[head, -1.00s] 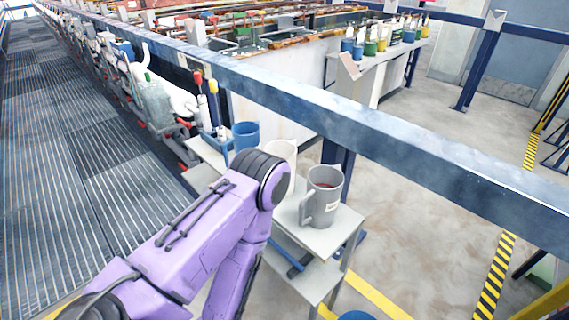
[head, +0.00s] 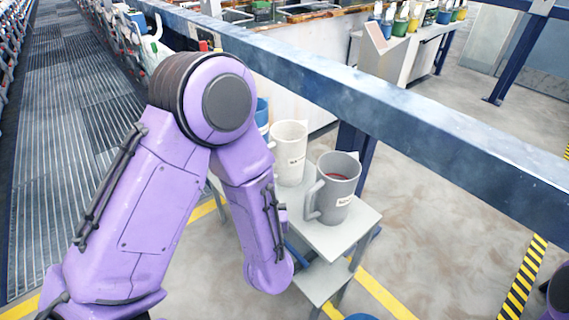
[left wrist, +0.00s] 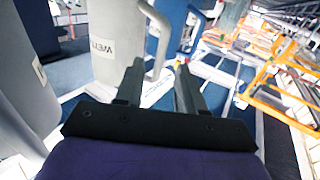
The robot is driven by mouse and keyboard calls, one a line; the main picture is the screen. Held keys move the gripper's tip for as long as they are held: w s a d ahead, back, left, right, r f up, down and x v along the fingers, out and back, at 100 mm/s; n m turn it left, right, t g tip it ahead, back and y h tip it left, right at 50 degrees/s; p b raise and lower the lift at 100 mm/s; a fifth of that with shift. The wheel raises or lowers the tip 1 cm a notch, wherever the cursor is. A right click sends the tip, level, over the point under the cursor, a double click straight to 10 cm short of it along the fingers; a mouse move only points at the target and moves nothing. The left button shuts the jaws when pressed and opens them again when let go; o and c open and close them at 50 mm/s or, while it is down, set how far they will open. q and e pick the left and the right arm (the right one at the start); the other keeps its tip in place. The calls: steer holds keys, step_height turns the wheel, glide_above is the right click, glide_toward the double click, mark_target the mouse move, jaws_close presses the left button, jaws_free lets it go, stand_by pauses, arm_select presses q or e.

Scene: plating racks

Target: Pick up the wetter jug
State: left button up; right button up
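The wetter jug, a pale jug with a dark-lettered label (head: 289,158), stands on the small grey stand, between a blue jug and a grey jug. In the left wrist view the pale jug (left wrist: 108,50) is close, with its looped handle on its right side. My left gripper (left wrist: 159,72) is open and empty. Its fingertips are at the lower part of the handle, which appears between them; contact is unclear. In the head view my left gripper is hidden by my arm. My right gripper is not in view.
A grey jug (head: 338,190) with reddish contents stands close to the right of the pale jug. A blue jug (head: 262,113) is partly hidden behind my arm. The stand (head: 330,238) has a lower shelf. A blue rail (head: 350,92) runs behind it.

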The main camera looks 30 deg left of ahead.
mark_target(282, 160)
arm_select(q)
steer(key=x, duration=0.2)
steer(key=f+x, duration=0.1)
steer(key=x, duration=0.5)
steer(key=shift+s+a+f+p, duration=0.1)
steer(key=shift+a+f+p, duration=0.05)
steer(key=shift+p, duration=0.15)
steer(key=shift+c, duration=0.6)
jaws_close()
